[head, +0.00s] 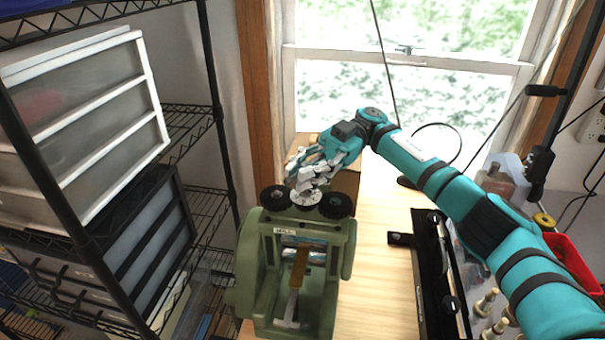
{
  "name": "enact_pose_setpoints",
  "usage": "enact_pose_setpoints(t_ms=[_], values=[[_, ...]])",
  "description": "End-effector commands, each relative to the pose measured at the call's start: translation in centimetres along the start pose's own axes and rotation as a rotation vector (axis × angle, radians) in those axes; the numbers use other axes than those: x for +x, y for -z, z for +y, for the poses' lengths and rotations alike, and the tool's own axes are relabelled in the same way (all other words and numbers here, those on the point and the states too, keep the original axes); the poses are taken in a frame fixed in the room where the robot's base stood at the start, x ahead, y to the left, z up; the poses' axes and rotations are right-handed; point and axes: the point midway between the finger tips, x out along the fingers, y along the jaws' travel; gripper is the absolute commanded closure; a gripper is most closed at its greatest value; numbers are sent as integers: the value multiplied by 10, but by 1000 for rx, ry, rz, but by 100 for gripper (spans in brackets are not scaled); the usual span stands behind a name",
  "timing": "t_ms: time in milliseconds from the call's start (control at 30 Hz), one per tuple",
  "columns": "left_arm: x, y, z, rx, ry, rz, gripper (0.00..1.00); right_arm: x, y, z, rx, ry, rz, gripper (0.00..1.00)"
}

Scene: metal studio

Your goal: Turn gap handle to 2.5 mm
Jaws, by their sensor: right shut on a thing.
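A green rolling mill (251,262) stands on the wooden bench. Two black knobs (274,198) (335,205) sit on its top, with a round silver gap handle (305,198) between them. My right gripper (306,183) reaches down from behind and is shut on the gap handle, its grey fingers at the top of the mill. The fingers hide part of the handle, and the gap marking is too small to read. My left gripper is not in view.
A wire rack with white plastic drawers (85,100) stands on the left. The wooden bench (385,280) is bare just right of the mill. Farther right are a black tool (440,275), metal pieces (485,303) and a red bin (572,262). A window (420,90) is behind.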

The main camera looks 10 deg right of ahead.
Motion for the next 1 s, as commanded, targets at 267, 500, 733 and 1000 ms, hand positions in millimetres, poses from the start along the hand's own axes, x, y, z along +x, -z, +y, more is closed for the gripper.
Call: enact_pose_setpoints(t_ms=[267, 500, 733, 1000], values=[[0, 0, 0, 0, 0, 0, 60, 0, 2, 1, -3, 4, 3, 100], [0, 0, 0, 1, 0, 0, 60, 0, 2, 1, -3, 4, 3, 76], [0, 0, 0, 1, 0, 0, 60, 0, 1, 0, -2, 5, 2, 58], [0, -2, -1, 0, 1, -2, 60, 0, 8, 2, -4, 6, 1, 58]])
